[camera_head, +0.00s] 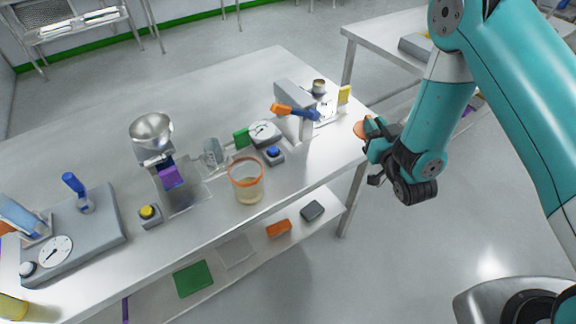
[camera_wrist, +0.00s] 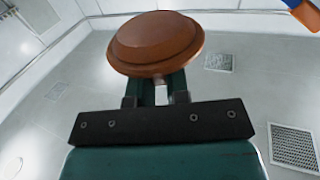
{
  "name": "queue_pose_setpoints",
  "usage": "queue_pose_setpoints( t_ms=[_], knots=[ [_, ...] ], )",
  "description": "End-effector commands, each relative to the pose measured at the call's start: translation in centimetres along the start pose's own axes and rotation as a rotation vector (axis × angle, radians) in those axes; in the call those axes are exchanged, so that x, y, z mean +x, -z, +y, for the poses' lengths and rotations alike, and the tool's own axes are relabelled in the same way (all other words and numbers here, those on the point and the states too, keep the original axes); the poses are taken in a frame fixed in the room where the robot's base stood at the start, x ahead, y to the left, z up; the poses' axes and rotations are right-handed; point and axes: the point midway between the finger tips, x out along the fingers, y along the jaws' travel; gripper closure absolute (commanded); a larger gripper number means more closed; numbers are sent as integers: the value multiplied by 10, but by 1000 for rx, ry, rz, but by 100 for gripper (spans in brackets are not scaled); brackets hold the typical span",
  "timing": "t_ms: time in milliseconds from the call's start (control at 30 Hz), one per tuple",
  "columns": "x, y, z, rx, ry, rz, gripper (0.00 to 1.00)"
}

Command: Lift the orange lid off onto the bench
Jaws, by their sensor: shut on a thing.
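The orange lid (camera_wrist: 155,42) is round and domed and sits between the fingertips of my gripper (camera_wrist: 160,82) in the wrist view. My gripper is shut on it. In the head view my gripper (camera_head: 366,140) is at the right end of the bench (camera_head: 225,95), near its edge, and the lid (camera_head: 361,129) shows as a small orange patch at the fingertips. I cannot tell the gap between lid and bench. A clear container with an orange rim (camera_head: 246,181) stands open on the bench near the front edge.
A grey press-like device (camera_head: 296,100) with an orange and blue handle stands left of my gripper. A dial gauge (camera_head: 264,133), a blue button box (camera_head: 273,155) and a metal funnel (camera_head: 152,131) stand further left. Bare bench lies right of the container.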

Motion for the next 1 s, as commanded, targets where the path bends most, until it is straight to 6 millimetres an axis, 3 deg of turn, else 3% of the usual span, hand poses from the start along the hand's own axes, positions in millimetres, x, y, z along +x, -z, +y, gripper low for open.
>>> queue_pose_setpoints(
  t_ms=[33, 100, 300, 500, 700, 1000],
  knots=[
    [9, -24, -22, -3, 52, 6, 100],
    [17, -32, -48, -4, 110, 4, 100],
    [28, -49, -121, -10, 245, 3, 100],
    [26, -54, -173, -8, 323, 8, 100],
    [22, -50, -194, -4, 349, 11, 100],
    [22, -63, -195, -4, 350, 10, 100]
  ],
)
